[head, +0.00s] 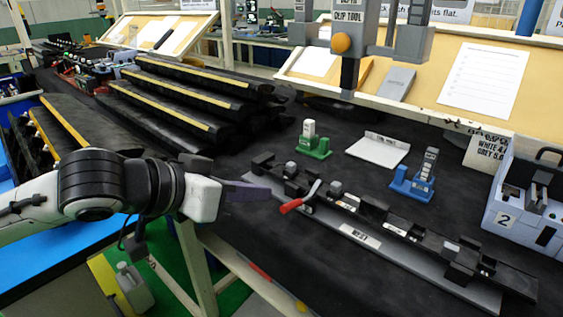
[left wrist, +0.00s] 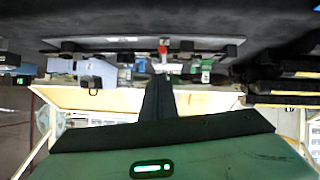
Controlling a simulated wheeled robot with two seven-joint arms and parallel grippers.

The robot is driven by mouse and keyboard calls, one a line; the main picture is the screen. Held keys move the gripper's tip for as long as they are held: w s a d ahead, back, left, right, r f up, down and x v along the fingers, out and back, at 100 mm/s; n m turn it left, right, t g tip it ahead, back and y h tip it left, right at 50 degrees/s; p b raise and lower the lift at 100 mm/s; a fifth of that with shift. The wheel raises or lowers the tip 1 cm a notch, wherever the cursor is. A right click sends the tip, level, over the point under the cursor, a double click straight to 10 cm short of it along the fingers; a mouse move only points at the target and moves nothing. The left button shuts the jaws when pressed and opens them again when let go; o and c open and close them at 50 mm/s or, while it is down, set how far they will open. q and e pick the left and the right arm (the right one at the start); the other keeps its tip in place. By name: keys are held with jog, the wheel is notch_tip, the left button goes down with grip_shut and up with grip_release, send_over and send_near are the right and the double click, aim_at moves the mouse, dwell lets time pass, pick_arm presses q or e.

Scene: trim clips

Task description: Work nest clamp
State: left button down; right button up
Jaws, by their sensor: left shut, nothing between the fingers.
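The nest (head: 360,237) is a long grey base with black blocks along it, lying on the dark bench top. Its clamp lever, with a red handle (head: 292,205) and a metal arm, stands tilted near the nest's left end. My left gripper (head: 262,191) is shut and empty, just left of the red handle, and appears apart from it. In the left wrist view, which is upside down, the shut fingers (left wrist: 159,82) point toward the red handle (left wrist: 162,49). My right gripper is not in view.
Behind the nest stand a green fixture (head: 314,140), a white tray (head: 378,150) and a blue fixture (head: 414,180). A grey bin marked 2 (head: 515,222) is at right. Black trim strips (head: 190,85) are stacked at left. A tool with an orange knob (head: 341,43) hangs above.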

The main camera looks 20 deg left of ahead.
pick_arm(q)
jog(key=shift+n, duration=0.3)
jog(key=shift+a+f+x, duration=0.15)
jog(key=shift+x, duration=1.35)
jog(key=shift+a+f+x, duration=0.1)
jog(key=shift+a+x, duration=0.05)
jog(key=shift+x, duration=1.3)
jog(key=shift+a+f+x, duration=0.15)
jog(key=shift+x, duration=1.35)
